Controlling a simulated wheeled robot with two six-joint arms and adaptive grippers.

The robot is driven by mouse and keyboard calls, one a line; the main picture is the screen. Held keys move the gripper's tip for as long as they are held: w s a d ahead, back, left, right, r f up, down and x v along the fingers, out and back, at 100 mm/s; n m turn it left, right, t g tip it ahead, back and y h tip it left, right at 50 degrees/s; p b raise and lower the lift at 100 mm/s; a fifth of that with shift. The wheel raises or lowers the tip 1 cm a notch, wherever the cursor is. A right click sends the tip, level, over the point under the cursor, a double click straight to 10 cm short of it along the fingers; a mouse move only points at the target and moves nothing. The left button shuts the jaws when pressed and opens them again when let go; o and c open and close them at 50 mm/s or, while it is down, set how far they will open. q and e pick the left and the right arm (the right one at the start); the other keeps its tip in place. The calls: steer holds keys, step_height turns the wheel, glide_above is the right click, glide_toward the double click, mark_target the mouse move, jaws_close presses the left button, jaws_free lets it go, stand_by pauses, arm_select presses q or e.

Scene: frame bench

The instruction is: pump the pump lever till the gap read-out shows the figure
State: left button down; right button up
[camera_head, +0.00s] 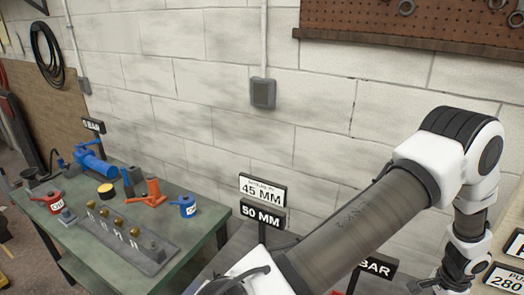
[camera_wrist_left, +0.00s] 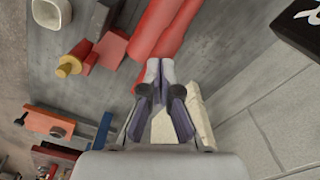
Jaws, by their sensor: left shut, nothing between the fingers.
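Two signs stand by the wall in the head view: a white plate (camera_head: 262,190) with 45 MM and, below it, a black read-out (camera_head: 262,217) with 50 MM. My left gripper (camera_wrist_left: 160,64) is shut and empty in the left wrist view. Its fingertips appear just in front of two long red cylinders (camera_wrist_left: 168,28); I cannot tell whether they touch. A red block with a brass fitting (camera_wrist_left: 70,68) lies beside the cylinders. I cannot make out the pump lever for certain. My right gripper is out of view.
A green bench (camera_head: 195,240) at the left holds a blue pump (camera_head: 95,162), coloured cans and a grey strip with brass knobs (camera_head: 118,230). My arm hides much of the right side, including part of a BAR read-out (camera_head: 378,266). A pale block (camera_wrist_left: 198,118) lies beside the left gripper.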

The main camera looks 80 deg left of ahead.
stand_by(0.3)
arm_select(q)
step_height(320, 180, up, 5)
steer(key=p, duration=0.4)
steer(key=shift+r, duration=0.1)
stand_by(1.5)
